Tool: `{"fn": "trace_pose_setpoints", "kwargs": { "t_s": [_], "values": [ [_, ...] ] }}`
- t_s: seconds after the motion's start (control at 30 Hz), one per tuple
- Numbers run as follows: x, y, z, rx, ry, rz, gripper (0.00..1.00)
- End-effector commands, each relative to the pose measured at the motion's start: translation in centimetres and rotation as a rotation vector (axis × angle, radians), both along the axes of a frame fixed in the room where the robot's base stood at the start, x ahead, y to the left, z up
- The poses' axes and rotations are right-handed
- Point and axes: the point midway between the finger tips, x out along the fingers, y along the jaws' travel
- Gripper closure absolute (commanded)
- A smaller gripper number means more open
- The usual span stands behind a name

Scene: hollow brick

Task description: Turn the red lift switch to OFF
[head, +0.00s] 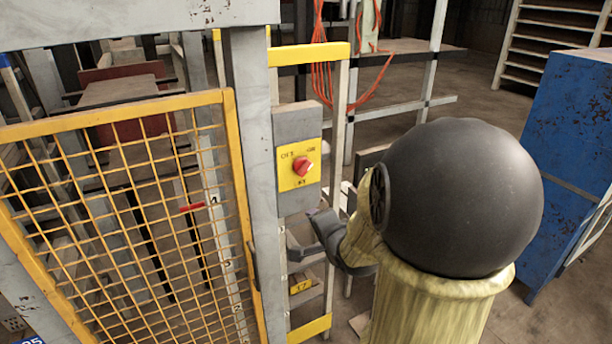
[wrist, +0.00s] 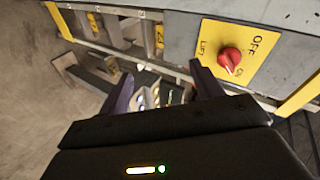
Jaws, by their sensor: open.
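The red lift switch (head: 302,165) is a round knob on a yellow plate (head: 290,179), fixed to a grey box on an upright post. In the head view OFF is printed at the plate's upper left and ON at its upper right; the knob's exact setting is hard to tell. The wrist view shows the knob (wrist: 230,60) right of the fingers, with LIFT and OFF readable on the plate (wrist: 252,38). My gripper (head: 303,233) is open and empty, below the plate and apart from the knob. Its dark fingers (wrist: 160,76) are spread in the wrist view.
A yellow mesh gate (head: 130,215) stands left of the post (head: 250,130). A yellow crossbar (head: 308,54) is above the switch box. A blue cabinet (head: 565,150) stands at the right. Orange cables (head: 322,60) hang behind. Open floor (head: 480,90) shows at the back right.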

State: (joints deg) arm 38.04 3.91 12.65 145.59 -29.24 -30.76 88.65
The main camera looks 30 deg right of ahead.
Motion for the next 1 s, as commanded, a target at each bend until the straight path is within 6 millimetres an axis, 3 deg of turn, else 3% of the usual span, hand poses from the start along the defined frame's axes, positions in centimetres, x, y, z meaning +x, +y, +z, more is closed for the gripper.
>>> {"fn": "trace_pose_setpoints", "kwargs": {
  "t_s": [0.3,0.6,1.0],
  "values": [
    [0.2,-3.5,2.9,0.521,-0.346,-0.152,0.35],
    [-1.4,-4.7,5.7,0.972,-0.523,-0.143,0.35],
    [-1.6,-4.8,6.2,1.029,-0.535,-0.137,0.35]
  ]
}}
